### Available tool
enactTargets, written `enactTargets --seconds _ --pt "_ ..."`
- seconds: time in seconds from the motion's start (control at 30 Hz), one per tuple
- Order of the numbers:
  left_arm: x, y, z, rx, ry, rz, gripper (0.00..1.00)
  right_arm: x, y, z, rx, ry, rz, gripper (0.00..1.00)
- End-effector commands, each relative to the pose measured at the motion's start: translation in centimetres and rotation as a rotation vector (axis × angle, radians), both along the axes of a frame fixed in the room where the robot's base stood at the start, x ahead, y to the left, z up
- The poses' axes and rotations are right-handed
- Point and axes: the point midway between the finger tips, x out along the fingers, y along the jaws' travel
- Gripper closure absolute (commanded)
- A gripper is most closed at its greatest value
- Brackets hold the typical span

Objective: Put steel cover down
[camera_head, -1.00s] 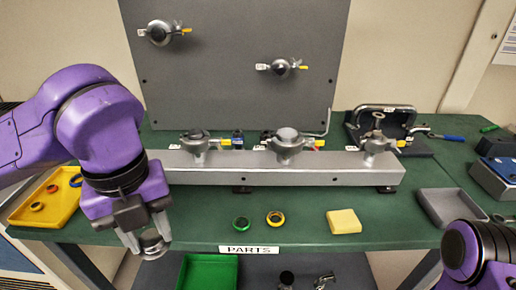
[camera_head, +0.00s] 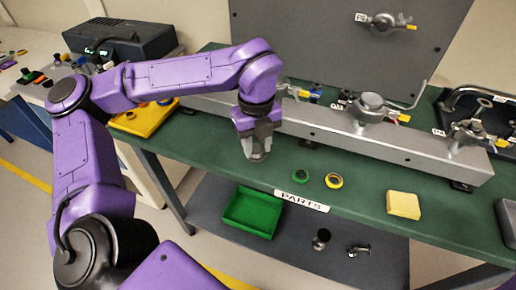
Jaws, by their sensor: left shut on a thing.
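My left gripper (camera_head: 257,152) points down over the front edge of the green table (camera_head: 355,195), near its left part. It is shut on the steel cover (camera_head: 257,156), a small silvery piece mostly hidden between the fingers. I cannot tell whether the cover touches the table. My right gripper is out of view.
A green ring (camera_head: 300,176), a yellow ring (camera_head: 333,181) and a yellow block (camera_head: 403,205) lie right of the gripper. A metal rail (camera_head: 330,138) with clamps stands behind. A yellow tray (camera_head: 139,122) is left; a green tray (camera_head: 250,231) sits on the lower shelf (camera_head: 380,254).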

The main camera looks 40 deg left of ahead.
Motion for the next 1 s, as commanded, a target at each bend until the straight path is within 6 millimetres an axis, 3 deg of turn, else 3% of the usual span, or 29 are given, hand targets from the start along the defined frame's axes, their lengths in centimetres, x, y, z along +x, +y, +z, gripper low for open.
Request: enactTargets --seconds 0.23,0.57,0.6,0.67,1.0 --pt "0.4 0.1 -3.5 -0.002 0.003 0.000 0.94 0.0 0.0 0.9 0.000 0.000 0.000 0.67" --pt "0.5 0.1 -4.0 -0.001 0.001 0.001 0.94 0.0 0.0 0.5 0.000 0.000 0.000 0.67" --pt "0.4 0.1 -4.0 -0.002 0.001 0.001 0.56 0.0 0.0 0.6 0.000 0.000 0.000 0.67" --pt "0.4 0.1 -3.9 -0.002 0.001 0.001 0.37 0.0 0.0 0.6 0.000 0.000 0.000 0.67" --pt "0.5 0.1 -3.4 -0.001 0.000 0.001 0.37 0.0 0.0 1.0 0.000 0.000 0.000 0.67"
